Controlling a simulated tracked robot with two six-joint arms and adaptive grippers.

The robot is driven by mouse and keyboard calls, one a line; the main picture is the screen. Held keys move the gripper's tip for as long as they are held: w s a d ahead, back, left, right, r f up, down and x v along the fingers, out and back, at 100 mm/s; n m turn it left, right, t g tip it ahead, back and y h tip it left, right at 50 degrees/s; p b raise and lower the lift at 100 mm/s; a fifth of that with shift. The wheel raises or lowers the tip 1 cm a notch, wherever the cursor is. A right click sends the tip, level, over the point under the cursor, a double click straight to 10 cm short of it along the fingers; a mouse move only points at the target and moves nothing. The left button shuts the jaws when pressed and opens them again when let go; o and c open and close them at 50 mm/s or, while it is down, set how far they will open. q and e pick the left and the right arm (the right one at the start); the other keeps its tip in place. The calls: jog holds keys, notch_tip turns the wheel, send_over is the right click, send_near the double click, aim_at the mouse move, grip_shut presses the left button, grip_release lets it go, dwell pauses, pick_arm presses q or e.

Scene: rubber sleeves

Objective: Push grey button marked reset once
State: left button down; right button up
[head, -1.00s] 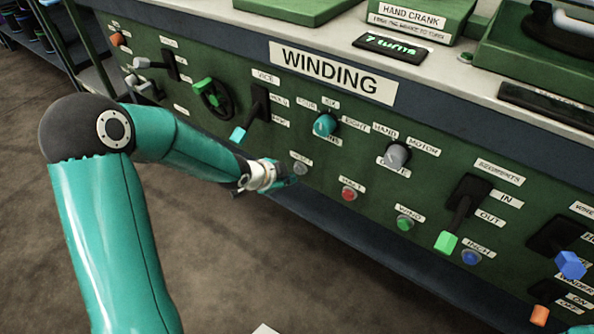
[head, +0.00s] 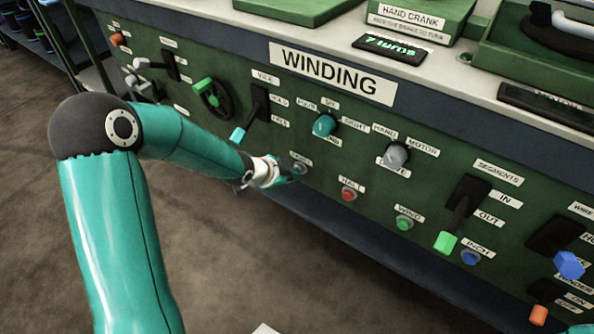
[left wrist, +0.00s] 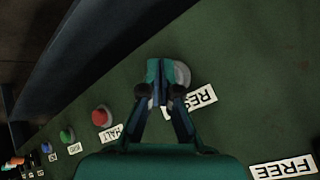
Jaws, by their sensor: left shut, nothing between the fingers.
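The grey reset button (head: 300,169) sits on the green front panel, below the teal knob and left of the red button. In the left wrist view the grey button (left wrist: 183,74) shows partly behind my fingertips, beside its label (left wrist: 202,98), of which "RES" can be read. My left gripper (head: 287,176) is shut and empty, with its tips right at the button's lower left in the head view. In the left wrist view my left gripper (left wrist: 160,72) overlaps the button's edge. I cannot tell whether the tips touch it. My right gripper is not in view.
A red halt button (head: 348,194), a green button (head: 404,223) and a blue button (head: 470,257) lie along the panel to the right. A lever with a teal tip (head: 238,134) stands out above my left forearm. Open floor lies in front.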

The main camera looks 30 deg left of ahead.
pick_arm(q)
jog(key=shift+w, duration=0.15)
dwell(0.4)
jog(key=shift+s, duration=0.8)
jog(key=shift+s+a+b, duration=0.15)
jog(key=shift+s+b, duration=0.1)
jog(key=shift+s, duration=1)
jog(key=shift+s+a+b, duration=0.1)
jog(key=shift+s+b, duration=0.15)
jog(key=shift+s, duration=0.95)
